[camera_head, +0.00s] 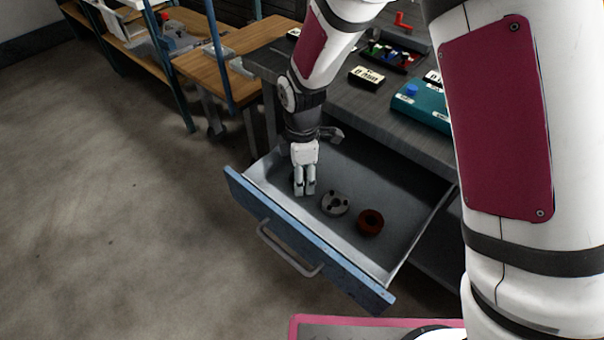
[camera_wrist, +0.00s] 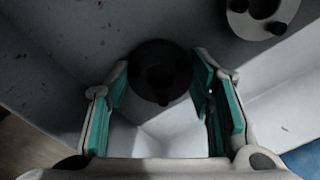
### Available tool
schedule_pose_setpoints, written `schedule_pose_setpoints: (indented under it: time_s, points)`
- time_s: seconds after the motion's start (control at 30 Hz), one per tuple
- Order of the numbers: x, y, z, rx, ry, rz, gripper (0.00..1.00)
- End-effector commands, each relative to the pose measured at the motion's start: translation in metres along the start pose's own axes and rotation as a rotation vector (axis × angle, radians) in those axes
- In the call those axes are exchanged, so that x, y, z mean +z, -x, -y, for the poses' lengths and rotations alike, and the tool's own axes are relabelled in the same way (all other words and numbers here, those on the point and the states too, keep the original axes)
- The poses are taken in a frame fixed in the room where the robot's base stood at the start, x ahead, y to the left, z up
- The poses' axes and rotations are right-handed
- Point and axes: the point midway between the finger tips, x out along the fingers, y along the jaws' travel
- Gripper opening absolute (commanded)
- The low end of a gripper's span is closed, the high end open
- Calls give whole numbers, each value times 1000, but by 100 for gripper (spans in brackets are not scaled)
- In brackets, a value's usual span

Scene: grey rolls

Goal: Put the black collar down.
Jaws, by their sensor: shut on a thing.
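The black collar (camera_wrist: 160,52) sits between the fingertips of my gripper (camera_wrist: 160,75) in the wrist view, a dark ring with a hole. My gripper (camera_head: 304,192) points down inside the open drawer (camera_head: 300,248), at its left end, and is shut on the collar. In the head view the collar is hidden by the fingers or too dark to make out. I cannot tell whether its underside touches the drawer floor.
A grey collar (camera_head: 334,203) with dark studs lies just right of my gripper; it also shows in the wrist view (camera_wrist: 240,22). A red-brown collar (camera_head: 370,222) lies further right. The drawer walls are close by. A teal box (camera_head: 425,108) stands on the bench above.

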Motion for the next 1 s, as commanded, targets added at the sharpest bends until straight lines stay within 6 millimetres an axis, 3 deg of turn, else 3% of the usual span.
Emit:
schedule_pose_setpoints:
  time_s: [0.1,0.13,0.2,0.63,0.77,1.0]
  points:
    - [0,-3,0,0,0,0,9]
    - [0,-4,0,0,0,0,51]
    - [0,-3,0,0,0,0,67]
    - [0,3,0,1,0,0,68]
    - [0,22,0,3,0,-1,68]
    - [0,73,0,4,-1,-2,68]
